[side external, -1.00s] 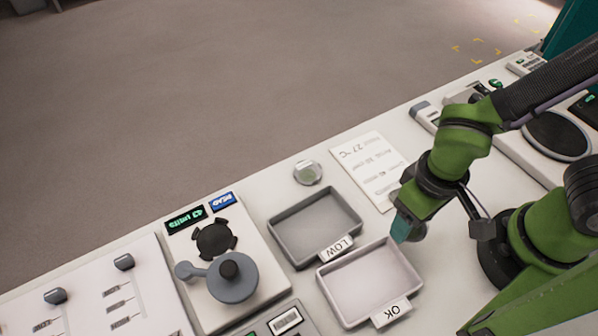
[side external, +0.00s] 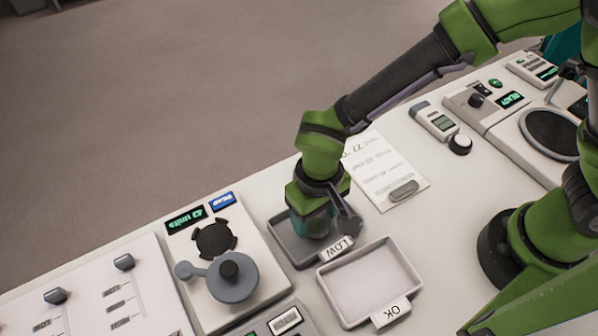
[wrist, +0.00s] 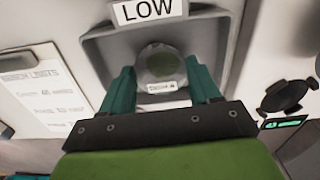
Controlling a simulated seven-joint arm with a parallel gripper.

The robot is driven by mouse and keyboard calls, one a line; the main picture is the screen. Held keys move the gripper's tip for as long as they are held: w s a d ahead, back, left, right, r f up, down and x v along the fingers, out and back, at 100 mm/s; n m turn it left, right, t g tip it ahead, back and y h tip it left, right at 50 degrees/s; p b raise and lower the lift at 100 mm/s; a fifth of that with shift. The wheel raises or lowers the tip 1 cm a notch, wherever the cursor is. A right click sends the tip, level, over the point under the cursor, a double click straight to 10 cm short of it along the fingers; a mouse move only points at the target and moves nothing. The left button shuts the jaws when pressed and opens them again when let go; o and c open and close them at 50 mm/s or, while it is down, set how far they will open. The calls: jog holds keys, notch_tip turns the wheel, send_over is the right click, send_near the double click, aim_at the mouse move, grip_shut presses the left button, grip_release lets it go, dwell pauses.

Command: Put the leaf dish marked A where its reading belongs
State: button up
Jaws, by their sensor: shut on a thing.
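The leaf dish (wrist: 160,63), round and clear with a green leaf piece and a small label ending in A, is between the two teal fingers in the wrist view. My gripper (side external: 315,230) is shut on it, over the LOW tray (side external: 285,248). In the side view my gripper hides the dish. I cannot tell whether the dish touches the tray floor. The OK tray (side external: 370,285) is empty beside the LOW tray. The reader (side external: 232,278) has a lit green display (side external: 186,219), upside down, seemingly 42 units.
A limits sheet (side external: 382,165) lies behind the trays with a grey oval object (side external: 404,190) on it. A handheld meter (side external: 435,121) and a black round plate (side external: 550,134) are at the right. A switch panel (side external: 95,295) is at the left.

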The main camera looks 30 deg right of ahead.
aim_at(315, 220)
jog(key=shift+f, duration=0.55)
jog(key=o, duration=1.1)
jog(key=shift+f, duration=0.15)
notch_tip(315, 220, up, 12)
jog(key=w+d+r+m+t+y, duration=0.2)
jog(key=d+r, duration=0.6)
jog(key=d, duration=0.4)
jog(key=shift+s+d+r+m+t, duration=0.55)
jog(key=shift+s+d+t, duration=0.3)
jog(key=shift+d, duration=1.45)
jog(key=shift+s+d+r+m+t, duration=0.3)
jog(key=shift+s+d+r+t, duration=0.5)
jog(key=shift+d, duration=1.5)
jog(key=shift+s+d+r+m+t, duration=0.5)
jog(key=shift+s+d+t, duration=0.35)
jog(key=shift+d, duration=1.45)
